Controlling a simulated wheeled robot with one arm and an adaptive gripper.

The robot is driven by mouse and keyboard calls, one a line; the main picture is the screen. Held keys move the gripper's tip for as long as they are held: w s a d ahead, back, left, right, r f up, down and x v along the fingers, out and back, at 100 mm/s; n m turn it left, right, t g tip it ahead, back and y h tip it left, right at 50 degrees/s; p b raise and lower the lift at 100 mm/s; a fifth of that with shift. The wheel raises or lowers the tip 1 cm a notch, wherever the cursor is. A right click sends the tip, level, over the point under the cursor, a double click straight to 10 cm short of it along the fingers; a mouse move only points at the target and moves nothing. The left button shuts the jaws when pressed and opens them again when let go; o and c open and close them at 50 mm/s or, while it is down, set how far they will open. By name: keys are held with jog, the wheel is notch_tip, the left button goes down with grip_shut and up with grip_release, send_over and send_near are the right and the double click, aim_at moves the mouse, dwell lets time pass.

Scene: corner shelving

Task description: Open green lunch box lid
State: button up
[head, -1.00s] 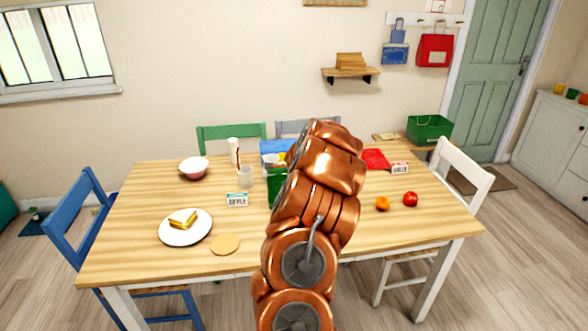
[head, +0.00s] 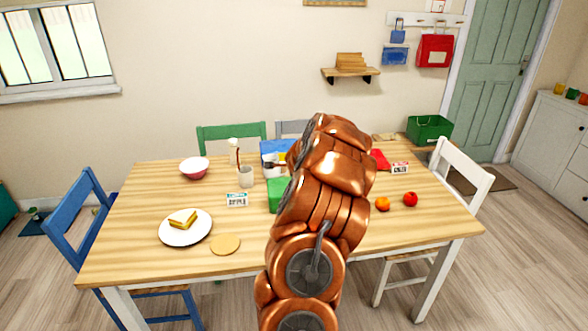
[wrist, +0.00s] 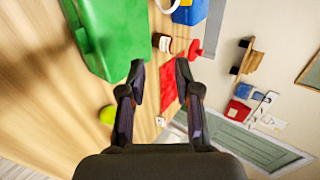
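The green lunch box (head: 277,196) stands on the table, mostly hidden behind my copper arm in the head view. In the wrist view the green lunch box (wrist: 125,35) fills the upper left, with a handle-like part on its left side. Its lid looks shut, but part of it is out of frame. My gripper (wrist: 160,70) is open, with nothing between its two dark fingers. The left fingertip shows just below and right of the box's edge. I cannot tell whether it touches. My gripper is hidden in the head view.
A blue box (head: 277,147) stands behind the green one. A red cloth (head: 380,160), an orange (head: 382,204) and a red fruit (head: 410,199) are on the right.

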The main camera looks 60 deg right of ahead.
jog(key=v, duration=0.9)
jog(key=shift+s+r, duration=0.1)
dwell(0.5)
